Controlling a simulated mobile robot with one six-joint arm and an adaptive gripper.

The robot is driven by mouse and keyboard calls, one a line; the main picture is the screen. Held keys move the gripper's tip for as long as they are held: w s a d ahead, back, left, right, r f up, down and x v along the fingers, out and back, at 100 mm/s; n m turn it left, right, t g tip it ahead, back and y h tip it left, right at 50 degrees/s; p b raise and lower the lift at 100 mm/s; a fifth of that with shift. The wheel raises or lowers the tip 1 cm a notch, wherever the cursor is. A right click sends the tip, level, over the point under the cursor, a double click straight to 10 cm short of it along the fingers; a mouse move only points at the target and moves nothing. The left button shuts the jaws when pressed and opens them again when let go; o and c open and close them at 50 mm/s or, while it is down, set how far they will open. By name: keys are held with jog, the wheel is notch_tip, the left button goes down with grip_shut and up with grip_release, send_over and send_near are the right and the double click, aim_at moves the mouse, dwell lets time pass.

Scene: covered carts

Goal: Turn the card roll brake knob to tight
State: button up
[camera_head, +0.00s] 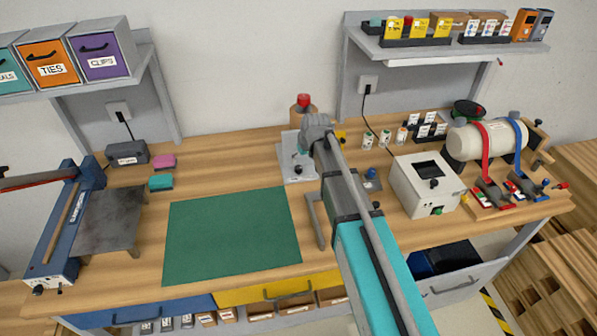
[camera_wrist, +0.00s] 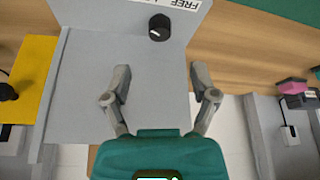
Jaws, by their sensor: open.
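The black brake knob (camera_wrist: 159,27) stands on a grey plate (camera_wrist: 85,85) in the wrist view, with a white mark on its face. A white label (camera_wrist: 182,3) beside it reads FREE upside down; the rest of the label is cut off. The knob also shows in the head view (camera_head: 298,169), on the grey plate below a brown roll (camera_head: 300,113) with a red top. My gripper (camera_wrist: 160,71) is open and empty. Its fingers point towards the knob, with the knob beyond the tips and not touched. In the head view my arm partly hides the gripper.
A yellow panel (camera_wrist: 35,90) lies beside the grey plate in the wrist view. In the head view a green mat (camera_head: 230,237) covers the front middle of the bench. A white box (camera_head: 424,184) and small bottles (camera_head: 385,138) stand to the right.

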aim_at(299, 167)
jog(key=shift+b+x, duration=3.2)
jog(key=shift+x, duration=0.6)
jog(key=shift+c, duration=0.3)
jog(key=shift+s, duration=0.1)
grip_shut()
